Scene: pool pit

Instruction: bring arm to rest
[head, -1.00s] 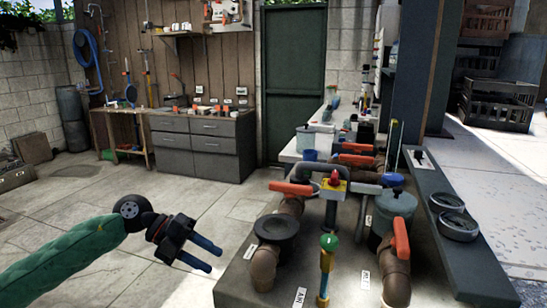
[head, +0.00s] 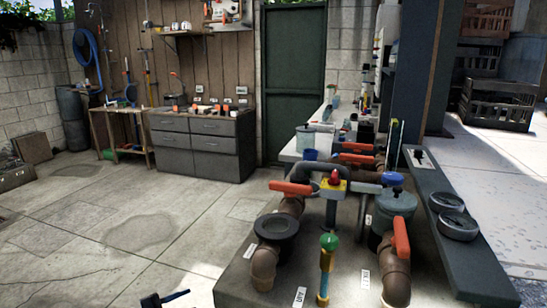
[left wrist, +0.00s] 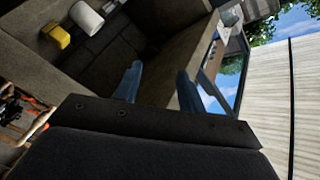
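My left gripper (left wrist: 158,88) shows in the left wrist view with its two blue fingers apart and nothing between them. In the head view only a small dark part of the left gripper (head: 165,299) shows at the bottom edge, left of the pipe bench. The rest of the left arm is out of the head view. My right gripper is in neither view.
The pipe bench (head: 231,286) with brown pipes, orange-handled valves and a green-topped fitting (head: 328,243) fills the right front. A grey cabinet (head: 203,149) stands at the back wall. The concrete floor (head: 120,225) to the left is clear.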

